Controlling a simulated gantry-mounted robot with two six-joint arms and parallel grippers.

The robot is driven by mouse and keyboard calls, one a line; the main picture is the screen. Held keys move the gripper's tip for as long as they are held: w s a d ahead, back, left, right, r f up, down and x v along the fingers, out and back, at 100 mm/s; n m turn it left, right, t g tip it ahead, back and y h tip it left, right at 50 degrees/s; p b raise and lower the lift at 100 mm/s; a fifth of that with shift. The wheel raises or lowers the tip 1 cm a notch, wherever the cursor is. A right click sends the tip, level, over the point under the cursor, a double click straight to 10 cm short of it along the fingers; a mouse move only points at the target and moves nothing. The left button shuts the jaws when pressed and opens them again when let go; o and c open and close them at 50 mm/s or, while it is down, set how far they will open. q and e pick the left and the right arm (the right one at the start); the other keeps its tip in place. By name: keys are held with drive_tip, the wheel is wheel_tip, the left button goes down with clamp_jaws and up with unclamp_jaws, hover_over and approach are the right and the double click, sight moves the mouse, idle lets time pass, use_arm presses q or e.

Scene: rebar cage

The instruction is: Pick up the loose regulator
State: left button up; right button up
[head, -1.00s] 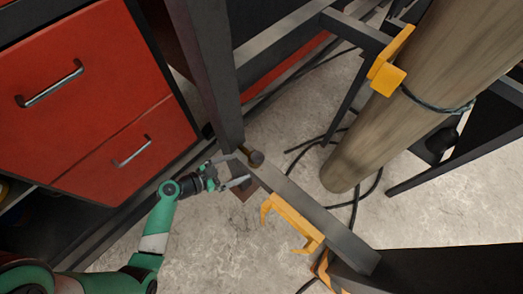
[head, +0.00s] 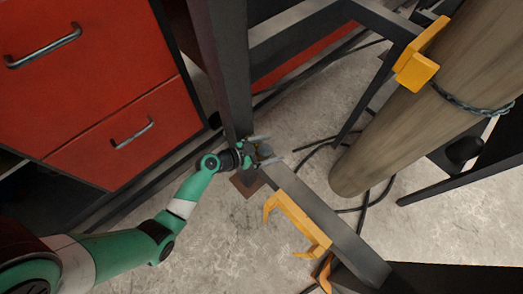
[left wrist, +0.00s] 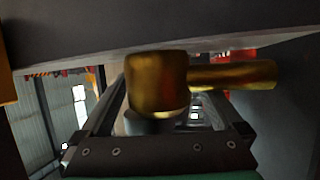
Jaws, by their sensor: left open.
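The loose regulator (left wrist: 158,84) is a brass body with a thick round stem pointing right in the left wrist view. In the head view it is a small, dim lump (head: 265,150) at the end of a dark steel beam, beside the upright post. My left gripper (head: 274,149) is open, with its fingers on either side of the regulator. In the left wrist view the brass body lies across the space between the fingers (left wrist: 170,105). Whether the fingers touch it cannot be told. My right gripper is not in view.
The dark upright post (head: 222,70) stands close to my left gripper. The steel beam (head: 335,225) has an orange bracket (head: 297,222) along its side. A red drawer cabinet (head: 90,80) is at left, a wooden pole (head: 420,110) at right. Black cables lie on the concrete floor.

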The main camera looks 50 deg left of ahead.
use_arm(q)
clamp_jaws()
drive_tip(key=shift+s+r, duration=0.1)
drive_tip(key=shift+r, duration=0.05)
idle(0.4)
drive_tip(key=shift+r, duration=0.1)
drive_tip(key=shift+r+p, duration=0.25)
drive_tip(key=shift+p, duration=0.05)
wheel_tip(320, 180, up, 3)
drive_tip(key=shift+r+p, duration=0.15)
drive_tip(key=shift+p, duration=1.1)
drive_tip(key=s+d+r+p, duration=0.2)
drive_tip(key=s+r+p, duration=0.1)
drive_tip(key=s, duration=0.3)
drive_tip(key=s+d+r+p, duration=0.2)
drive_tip(key=s+r+p, duration=0.2)
drive_tip(key=s+r, duration=0.2)
drive_tip(key=shift+s+d, duration=0.25)
drive_tip(key=shift+s, duration=0.35)
